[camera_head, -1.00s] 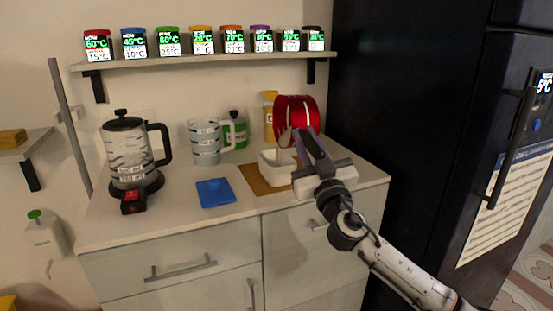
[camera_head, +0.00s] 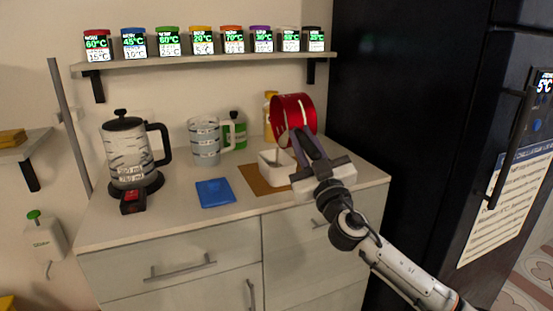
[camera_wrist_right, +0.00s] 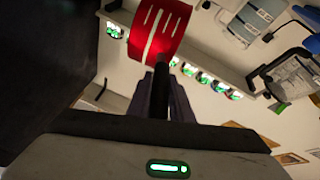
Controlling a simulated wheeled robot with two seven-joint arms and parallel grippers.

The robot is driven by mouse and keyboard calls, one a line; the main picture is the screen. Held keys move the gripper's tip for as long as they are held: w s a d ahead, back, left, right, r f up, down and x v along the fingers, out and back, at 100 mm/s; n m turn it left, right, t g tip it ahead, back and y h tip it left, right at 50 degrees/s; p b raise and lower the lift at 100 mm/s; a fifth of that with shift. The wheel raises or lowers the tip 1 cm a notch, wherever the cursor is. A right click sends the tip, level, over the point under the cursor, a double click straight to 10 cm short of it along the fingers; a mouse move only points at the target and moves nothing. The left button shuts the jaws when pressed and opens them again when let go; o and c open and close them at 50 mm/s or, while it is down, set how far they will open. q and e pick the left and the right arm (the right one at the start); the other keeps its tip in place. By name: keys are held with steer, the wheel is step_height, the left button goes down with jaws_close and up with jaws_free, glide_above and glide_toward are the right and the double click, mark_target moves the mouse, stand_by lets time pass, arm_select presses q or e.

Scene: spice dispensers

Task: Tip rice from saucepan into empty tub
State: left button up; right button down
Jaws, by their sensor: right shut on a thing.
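The red saucepan (camera_head: 294,117) is held up over the right part of the counter, turned on its side, with its rim toward the left. It also shows in the right wrist view (camera_wrist_right: 160,28). My right gripper (camera_head: 300,147) is shut on the saucepan's dark handle (camera_wrist_right: 159,92). The white tub (camera_head: 275,171) stands on a brown mat (camera_head: 258,184), below and left of the pan. The gripper partly hides the tub's right side. I cannot make out rice in the pan or the tub. My left gripper is out of view.
A blue lid-like square (camera_head: 215,193) lies left of the mat. A kettle (camera_head: 130,155) on its base, a measuring jug (camera_head: 205,141), a green bottle (camera_head: 236,130) and a yellow bottle (camera_head: 269,108) stand on the counter. A shelf (camera_head: 200,59) with several labelled jars hangs above.

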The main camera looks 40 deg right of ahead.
steer(key=shift+a+r+n+y, duration=0.15)
steer(key=shift+a+n+y, duration=0.15)
steer(key=shift+n+y, duration=0.35)
